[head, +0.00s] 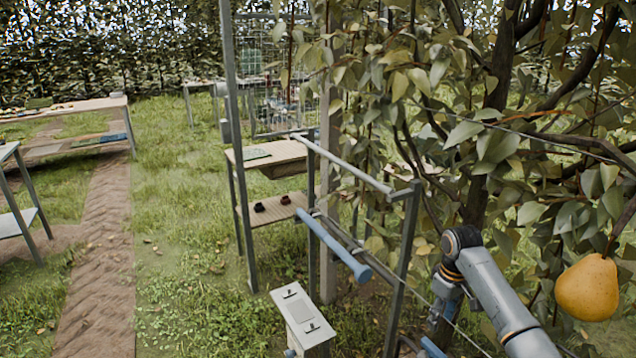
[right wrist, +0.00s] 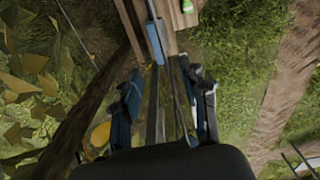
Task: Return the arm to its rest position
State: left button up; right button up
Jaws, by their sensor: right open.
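A ripe yellow-orange pear (head: 588,288) hangs from a branch at the right edge of the head view, beside my right arm. My left gripper is not in view.
Leafy branches (head: 500,140) crowd around the right arm. A metal frame with a blue-ended bar (head: 335,248) stands left of the gripper. A wooden bench (head: 280,152) stands behind. Open grass lies to the left.

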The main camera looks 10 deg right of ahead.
jog(key=s+a+f+t, duration=0.1)
jog(key=s+a+f, duration=1.1)
jog(key=s+a, duration=0.15)
jog(key=s+a+r+m+t, duration=0.1)
jog(key=s+a+r, duration=0.15)
jog(key=s, duration=0.75)
jog(key=s+a+r+m+t, duration=0.1)
jog(key=s+r+m, duration=0.15)
jog(key=s, duration=0.85)
notch_tip(320, 180, down, 26)
jog(key=s+g, duration=0.1)
jog(key=s, duration=0.1)
jog(key=s+d+f+n+g, duration=0.1)
jog(key=s+d+f, duration=0.2)
jog(key=s+f, duration=1.2)
jog(key=shift+s+d, duration=0.1)
